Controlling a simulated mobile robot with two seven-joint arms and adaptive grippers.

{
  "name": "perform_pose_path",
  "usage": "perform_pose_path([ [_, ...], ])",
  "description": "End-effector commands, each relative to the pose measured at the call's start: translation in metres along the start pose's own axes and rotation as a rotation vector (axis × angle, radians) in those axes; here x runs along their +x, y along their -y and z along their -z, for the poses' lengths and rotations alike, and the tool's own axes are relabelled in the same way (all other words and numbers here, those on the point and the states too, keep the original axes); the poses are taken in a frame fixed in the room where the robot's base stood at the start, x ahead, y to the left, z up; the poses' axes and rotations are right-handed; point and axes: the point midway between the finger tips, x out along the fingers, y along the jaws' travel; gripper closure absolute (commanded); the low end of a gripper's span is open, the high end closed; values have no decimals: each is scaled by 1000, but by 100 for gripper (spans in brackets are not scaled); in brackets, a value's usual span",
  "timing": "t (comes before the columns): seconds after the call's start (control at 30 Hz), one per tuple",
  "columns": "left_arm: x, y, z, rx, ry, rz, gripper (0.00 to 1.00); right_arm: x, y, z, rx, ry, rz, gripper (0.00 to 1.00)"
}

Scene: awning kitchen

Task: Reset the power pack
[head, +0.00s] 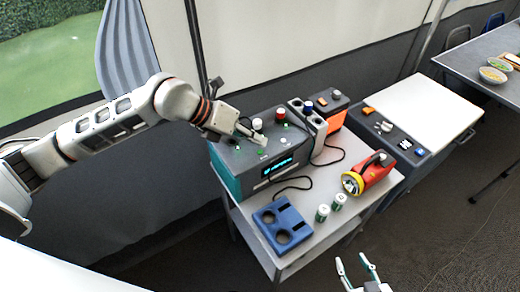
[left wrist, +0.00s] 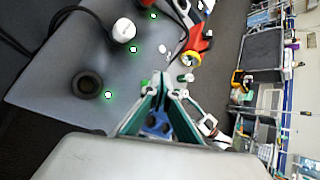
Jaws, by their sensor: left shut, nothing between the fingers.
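The power pack (head: 232,172) is a grey and teal box with a lit blue display on its front, standing on a small table. Its top carries a white knob (head: 257,123), a red knob (head: 280,114) and small green lights. In the left wrist view the white knob (left wrist: 123,31) and a black round knob (left wrist: 86,85) show on the grey top. My left gripper (head: 262,141) is shut and empty, over the top near the front edge; contact cannot be told. Its fingers (left wrist: 166,90) meet in the wrist view. My right gripper (head: 352,258) is open and empty, low at the front.
A blue dock (head: 271,217) with two round wells and two small cylinders (head: 322,213) (head: 338,202) lie before the pack. A red and yellow flashlight (head: 372,172) is right of them. A black cable runs over the table. A white-topped unit (head: 420,105) stands behind right.

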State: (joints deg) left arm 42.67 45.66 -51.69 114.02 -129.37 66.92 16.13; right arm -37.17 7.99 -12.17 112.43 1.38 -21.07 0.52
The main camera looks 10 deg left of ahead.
Motion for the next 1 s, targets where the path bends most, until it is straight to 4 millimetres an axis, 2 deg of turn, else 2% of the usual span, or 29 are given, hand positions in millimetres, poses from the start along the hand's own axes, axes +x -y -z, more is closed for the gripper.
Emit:
perform_pose_path([
  [0.1,-11,8,-8,1,2,0,100,-6,-2,11,-1,-4,-1,60],
  [0.4,-28,21,-21,1,2,0,100,-15,-4,26,-1,-7,-2,60],
  [1.0,-28,21,-21,0,0,0,100,-14,-4,26,-1,-7,-2,60],
])
